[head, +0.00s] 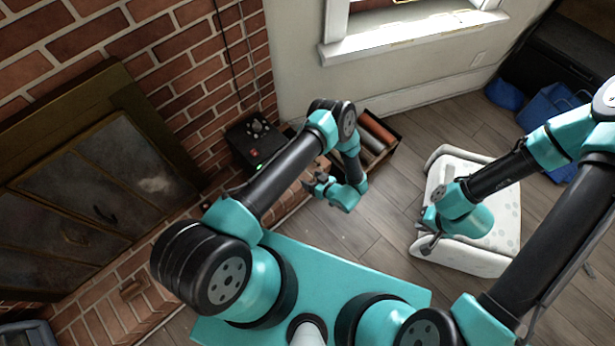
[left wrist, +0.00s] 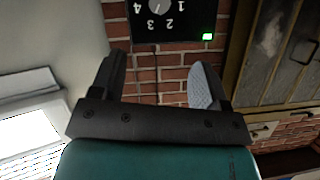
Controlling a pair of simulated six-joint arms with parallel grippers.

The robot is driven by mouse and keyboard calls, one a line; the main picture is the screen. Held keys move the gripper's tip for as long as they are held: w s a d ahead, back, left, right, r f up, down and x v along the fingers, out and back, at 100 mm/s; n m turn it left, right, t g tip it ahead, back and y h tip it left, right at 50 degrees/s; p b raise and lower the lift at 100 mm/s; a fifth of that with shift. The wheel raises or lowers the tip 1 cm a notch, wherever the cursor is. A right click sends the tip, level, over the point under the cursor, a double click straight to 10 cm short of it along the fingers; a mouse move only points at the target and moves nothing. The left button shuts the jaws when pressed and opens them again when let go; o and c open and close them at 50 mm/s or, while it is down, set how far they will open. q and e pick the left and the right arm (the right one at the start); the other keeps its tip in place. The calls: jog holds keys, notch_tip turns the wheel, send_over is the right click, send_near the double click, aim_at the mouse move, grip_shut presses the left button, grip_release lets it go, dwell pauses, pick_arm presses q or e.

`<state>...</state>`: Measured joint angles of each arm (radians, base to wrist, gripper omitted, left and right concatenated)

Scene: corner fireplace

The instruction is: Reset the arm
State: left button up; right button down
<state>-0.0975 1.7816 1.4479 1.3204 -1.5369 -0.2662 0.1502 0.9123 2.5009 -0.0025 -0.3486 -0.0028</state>
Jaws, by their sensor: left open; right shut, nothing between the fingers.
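My left gripper (head: 322,188) hangs from its bent teal and black arm, over the floor to the right of the brick hearth. In the left wrist view its two fingers (left wrist: 160,88) are spread apart with nothing between them, and brick wall shows through the gap. My right gripper (head: 428,236) is at the left side of a white padded seat (head: 500,216). It is small in the head view, and its fingers look closed with nothing held. I cannot tell whether it touches the seat.
A black control box (head: 247,152) sits by the brick wall; its numbered dial face (left wrist: 172,20) with a green light shows in the left wrist view. A fireplace (head: 90,195) is at left. An open box of rolls (head: 375,138) and blue bins (head: 548,108) stand behind. Wooden floor (head: 375,215) is clear between.

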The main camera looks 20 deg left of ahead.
dwell(0.5)
pick_arm(q)
jog(key=w+a+r+m+t+h, duration=0.1)
jog(key=w+a+r+m+h, duration=0.3)
jog(key=r+h, duration=0.55)
jog(key=s+a+r+m+g+h, duration=0.1)
jog(key=s+r+m+g+h, duration=0.4)
jog(key=s+r, duration=0.7)
jog(key=s+h, duration=0.2)
jog(key=s, duration=0.1)
jog(key=shift+s+a+r, duration=0.15)
jog(key=shift+s+a, duration=0.05)
